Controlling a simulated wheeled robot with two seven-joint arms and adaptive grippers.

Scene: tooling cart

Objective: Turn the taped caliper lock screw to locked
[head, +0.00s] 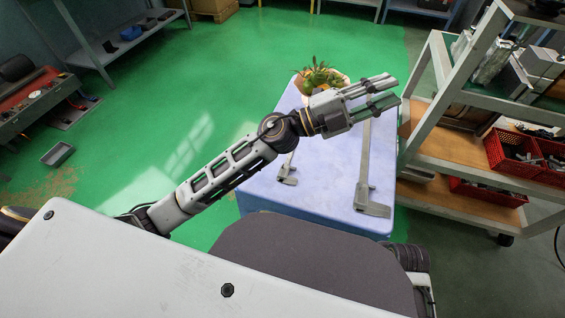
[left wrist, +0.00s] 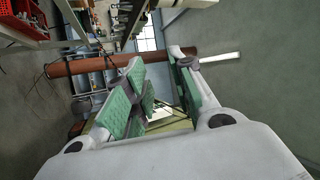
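Two grey calipers lie on the light blue cart top (head: 325,187). The larger caliper (head: 372,208) is on the right, its jaws towards me and its beam running away under my left gripper. The smaller caliper (head: 288,174) is to the left, partly covered by my left arm. I cannot make out tape or a lock screw on either. My left gripper (head: 391,89) is above the far right part of the cart, fingers pointing right. In the left wrist view its green-padded fingers (left wrist: 158,64) are apart with nothing held between them. My right gripper is out of view.
A potted plant (head: 318,78) stands at the cart's far end, just behind my left gripper. A shelf rack (head: 418,128) with red bins (head: 515,152) stands close on the right. Green floor lies open to the left, with a grey tray (head: 58,154) on it.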

